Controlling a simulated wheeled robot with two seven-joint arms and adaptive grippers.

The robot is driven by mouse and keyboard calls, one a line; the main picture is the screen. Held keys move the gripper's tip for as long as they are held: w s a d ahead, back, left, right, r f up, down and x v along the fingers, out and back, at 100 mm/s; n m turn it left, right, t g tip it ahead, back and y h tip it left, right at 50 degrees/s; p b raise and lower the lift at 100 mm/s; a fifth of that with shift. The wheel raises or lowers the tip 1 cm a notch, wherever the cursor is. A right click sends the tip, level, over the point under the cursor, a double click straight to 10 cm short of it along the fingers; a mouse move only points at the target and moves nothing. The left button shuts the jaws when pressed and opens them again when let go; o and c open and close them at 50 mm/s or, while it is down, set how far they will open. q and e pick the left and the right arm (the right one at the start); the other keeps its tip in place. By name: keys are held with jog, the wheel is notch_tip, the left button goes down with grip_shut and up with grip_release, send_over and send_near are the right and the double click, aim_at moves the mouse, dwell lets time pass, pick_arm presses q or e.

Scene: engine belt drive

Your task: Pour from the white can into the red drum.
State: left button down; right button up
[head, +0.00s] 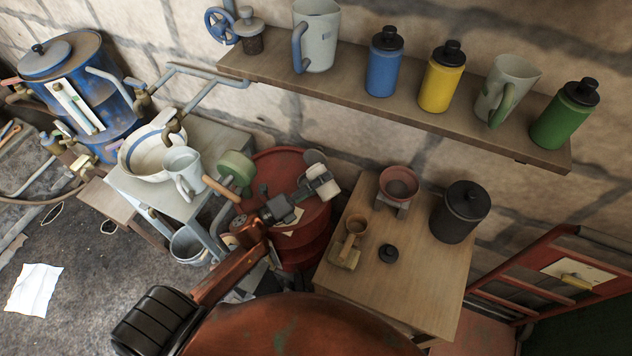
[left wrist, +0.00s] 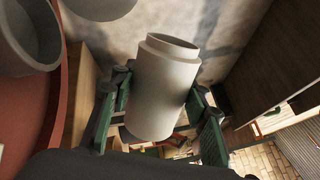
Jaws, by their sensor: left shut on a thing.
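The red drum (head: 305,236) stands on the floor between the grey bench and the wooden table. My left gripper (head: 309,191) is above the drum's top, toward its right side. It is shut on the white can (head: 324,183), which is held over the drum. In the left wrist view the pale can (left wrist: 162,92) sits between the green-padded fingers (left wrist: 160,118), its narrower collared end pointing away from the palm. Whether the can is open or holds anything is unclear. The drum's red edge (left wrist: 62,110) shows at left there. My right gripper is out of view.
A grey disc-shaped part (head: 315,157) stands behind the can. A wooden table (head: 415,285) at right holds a dark canister (head: 460,212) and small pots. A shelf (head: 400,97) with mugs and bottles runs above. A grey bench (head: 215,137) holds a basin and jug.

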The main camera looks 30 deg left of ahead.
pick_arm(q)
jog(key=shift+r+n+p, duration=0.2)
jog(key=shift+n+p, duration=0.1)
jog(key=shift+n, duration=0.1)
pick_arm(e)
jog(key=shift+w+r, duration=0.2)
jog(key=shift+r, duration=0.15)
pick_arm(q)
jog(key=shift+w+a+f+n+y+p, duration=0.2)
jog(key=shift+a+n, duration=0.1)
jog(key=shift+n, duration=0.2)
jog(key=shift+w+a+f+n+y+p, duration=0.15)
jog(key=shift+a+n, duration=0.15)
jog(key=shift+n, duration=0.2)
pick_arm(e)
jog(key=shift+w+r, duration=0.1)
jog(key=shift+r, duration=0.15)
pick_arm(q)
jog(key=shift+a+f+n+t+p, duration=0.15)
jog(key=shift+f+n+t+p, duration=0.2)
jog(key=shift+n, duration=0.65)
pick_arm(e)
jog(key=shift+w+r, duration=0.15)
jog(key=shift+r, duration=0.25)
